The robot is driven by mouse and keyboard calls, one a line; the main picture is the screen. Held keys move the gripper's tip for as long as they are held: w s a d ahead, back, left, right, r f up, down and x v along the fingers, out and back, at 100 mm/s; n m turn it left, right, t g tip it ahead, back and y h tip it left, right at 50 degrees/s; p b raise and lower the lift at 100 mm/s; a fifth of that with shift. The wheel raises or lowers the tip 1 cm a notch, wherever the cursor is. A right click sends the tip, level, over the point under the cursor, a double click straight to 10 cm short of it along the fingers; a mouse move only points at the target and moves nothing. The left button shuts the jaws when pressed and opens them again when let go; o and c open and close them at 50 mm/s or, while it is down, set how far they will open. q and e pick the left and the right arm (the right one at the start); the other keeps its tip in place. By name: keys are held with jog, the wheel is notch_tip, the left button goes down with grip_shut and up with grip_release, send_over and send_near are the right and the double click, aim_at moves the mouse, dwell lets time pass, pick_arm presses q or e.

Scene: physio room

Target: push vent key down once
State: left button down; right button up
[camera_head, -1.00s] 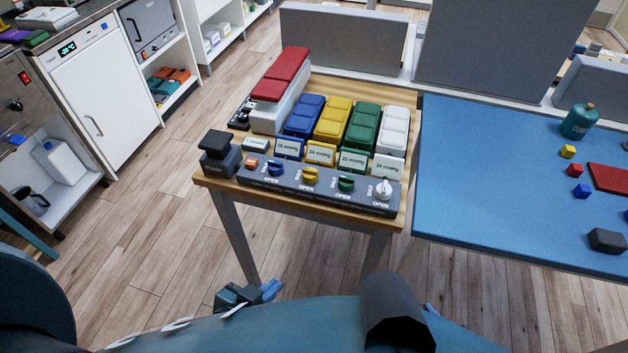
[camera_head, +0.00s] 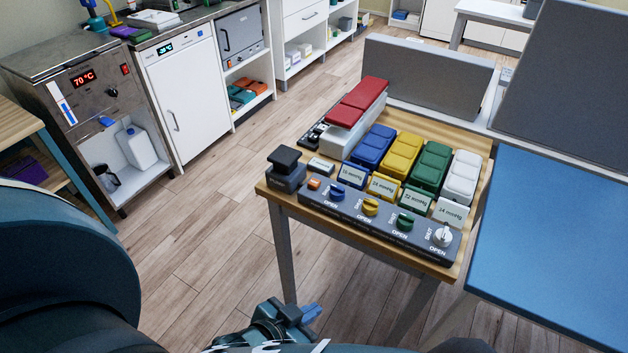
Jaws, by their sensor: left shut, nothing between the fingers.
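A small orange key (camera_head: 314,183) sits at the left end of the grey control panel (camera_head: 352,228) on a wooden table; its label is too small to read, so I cannot tell if it is the vent key. A black block with a raised square top (camera_head: 286,160) stands left of it. Blue, yellow, green and white knobs line the panel, with SHUT and OPEN marks. My left gripper (camera_head: 311,313) is shut and empty, with blue fingertips, low in front of the table and apart from the panel. My right gripper is out of view.
Blue, yellow, green and white cushions (camera_head: 404,155) and a red-topped grey one (camera_head: 357,103) stand behind the panel. A blue couch (camera_head: 555,240) borders the table on the right. Cabinets (camera_head: 185,95) are at the back left. Open floor (camera_head: 205,225) lies left of the table.

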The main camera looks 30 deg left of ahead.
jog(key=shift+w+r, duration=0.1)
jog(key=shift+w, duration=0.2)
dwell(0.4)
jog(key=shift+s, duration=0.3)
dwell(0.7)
